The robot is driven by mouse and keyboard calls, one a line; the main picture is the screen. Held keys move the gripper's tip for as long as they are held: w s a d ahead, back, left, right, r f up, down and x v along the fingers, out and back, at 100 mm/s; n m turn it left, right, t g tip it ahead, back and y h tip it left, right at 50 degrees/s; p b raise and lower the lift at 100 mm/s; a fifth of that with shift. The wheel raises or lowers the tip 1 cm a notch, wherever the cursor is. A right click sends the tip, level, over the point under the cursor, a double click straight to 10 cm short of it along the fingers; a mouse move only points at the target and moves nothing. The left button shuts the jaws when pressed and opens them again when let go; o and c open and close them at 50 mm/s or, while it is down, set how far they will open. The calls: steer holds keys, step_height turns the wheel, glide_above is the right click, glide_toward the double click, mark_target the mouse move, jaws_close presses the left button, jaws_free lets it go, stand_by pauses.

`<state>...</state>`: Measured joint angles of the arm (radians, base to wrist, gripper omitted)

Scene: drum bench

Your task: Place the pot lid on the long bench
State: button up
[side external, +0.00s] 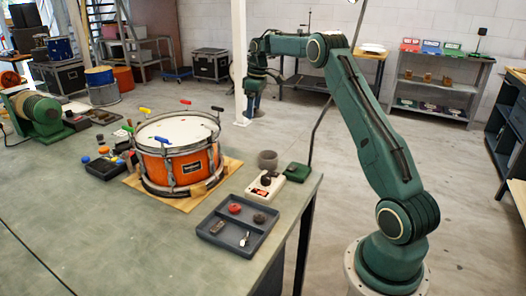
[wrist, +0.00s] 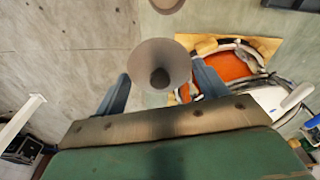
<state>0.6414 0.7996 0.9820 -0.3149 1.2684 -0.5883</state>
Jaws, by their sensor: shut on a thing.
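My gripper (side external: 250,112) hangs pointing down beyond the bench's far side, close to the white post. In the wrist view its two blue fingers (wrist: 160,88) are shut on a round grey piece with a dark middle, which I take to be the pot lid (wrist: 148,52). I cannot make out the lid in the side view. The long green-topped bench (side external: 110,215) fills the left of the side view.
An orange drum (side external: 186,167) stands on a wooden board on the bench. A grey cup (side external: 267,159), a cream box (side external: 276,196), a green box (side external: 296,172) and a dark tray (side external: 216,240) lie near the right edge. The white post (side external: 240,60) rises beside my gripper. The bench's front is clear.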

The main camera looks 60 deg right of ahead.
steer(key=w+m, duration=0.1)
steer(key=w+r+m, duration=0.1)
steer(key=m, duration=0.1)
steer(key=shift+r+h, duration=0.2)
steer(key=shift+h, duration=0.1)
steer(key=shift+w+a+r+m, duration=0.1)
steer(key=shift+w+r+m, duration=0.2)
steer(key=shift+m, duration=0.45)
steer(key=shift+w+a+r+m, duration=0.15)
steer(key=shift+w+m, duration=0.2)
steer(key=shift+m, duration=0.35)
steer(key=shift+w+r+m, duration=0.25)
steer(key=shift+w+m, duration=0.05)
steer(key=shift+m, duration=0.45)
steer(key=shift+f, duration=0.1)
glide_above(245, 158)
step_height(245, 158, down, 16)
steer(key=shift+s+d+r, duration=0.1)
steer(key=shift+r, duration=0.15)
steer(key=shift+f, duration=0.1)
steer(key=shift+f, duration=2.05)
steer(key=shift+f, duration=0.65)
